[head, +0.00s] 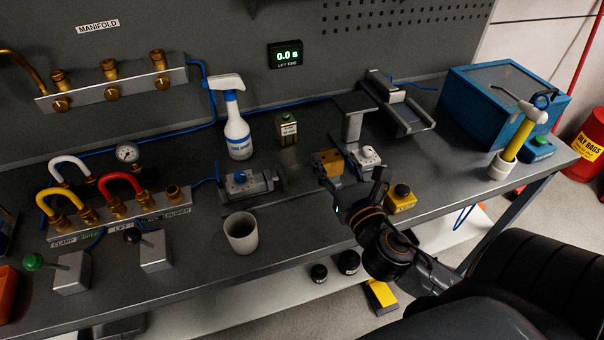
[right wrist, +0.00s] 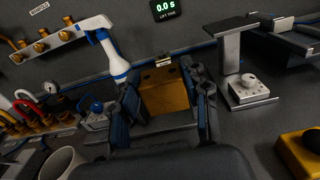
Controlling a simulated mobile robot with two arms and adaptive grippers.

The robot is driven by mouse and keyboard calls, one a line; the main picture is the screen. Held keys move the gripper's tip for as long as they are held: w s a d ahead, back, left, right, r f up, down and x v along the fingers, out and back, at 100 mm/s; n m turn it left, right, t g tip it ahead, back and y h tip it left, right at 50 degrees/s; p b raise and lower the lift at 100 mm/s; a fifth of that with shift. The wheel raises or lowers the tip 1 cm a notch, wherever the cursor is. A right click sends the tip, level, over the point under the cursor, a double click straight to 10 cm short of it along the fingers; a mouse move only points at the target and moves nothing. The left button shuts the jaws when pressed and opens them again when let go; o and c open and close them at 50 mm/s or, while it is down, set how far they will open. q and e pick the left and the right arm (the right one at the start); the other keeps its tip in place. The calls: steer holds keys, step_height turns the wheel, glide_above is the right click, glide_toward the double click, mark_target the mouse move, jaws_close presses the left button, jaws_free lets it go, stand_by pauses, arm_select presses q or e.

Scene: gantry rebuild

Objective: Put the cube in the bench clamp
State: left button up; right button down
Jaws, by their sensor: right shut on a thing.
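The orange-brown cube (head: 326,162) has dark round holes and is held above the bench by my right gripper (head: 335,178). In the right wrist view the cube (right wrist: 165,95) sits between the two dark fingers of that gripper (right wrist: 166,103). The bench clamp (head: 248,184) is a grey vise-like block with a blue part on top, left of the cube in the head view. It also shows in the right wrist view (right wrist: 96,117), left of the fingers and partly hidden. My left gripper is in neither view.
A grey cup (head: 241,233) stands in front of the clamp and a spray bottle (head: 237,135) behind it. A grey stand with a white knobbed base (head: 366,157) is close right of the cube. A yellow button box (head: 401,199) sits near the front edge.

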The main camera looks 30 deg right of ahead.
steer(key=w+f, duration=0.4)
steer(key=w, duration=0.1)
steer(key=w+f, duration=0.2)
steer(key=w, duration=0.1)
steer(key=shift+a+b, duration=0.15)
steer(key=shift+b, duration=0.15)
steer(key=shift+w+f, duration=0.45)
steer(key=shift+f, duration=0.15)
steer(key=f+b, duration=0.1)
steer(key=f, duration=0.2)
steer(key=shift+w+f, duration=0.1)
steer(key=shift+w, duration=0.1)
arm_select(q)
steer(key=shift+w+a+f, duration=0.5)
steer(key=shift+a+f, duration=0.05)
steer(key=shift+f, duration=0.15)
arm_select(e)
steer(key=shift+f, duration=0.1)
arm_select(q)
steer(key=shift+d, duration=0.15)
arm_select(e)
steer(key=shift+f+b, duration=0.2)
steer(key=shift+b, duration=0.1)
steer(key=c, duration=0.9)
jaws_free()
steer(key=shift+c, duration=0.2)
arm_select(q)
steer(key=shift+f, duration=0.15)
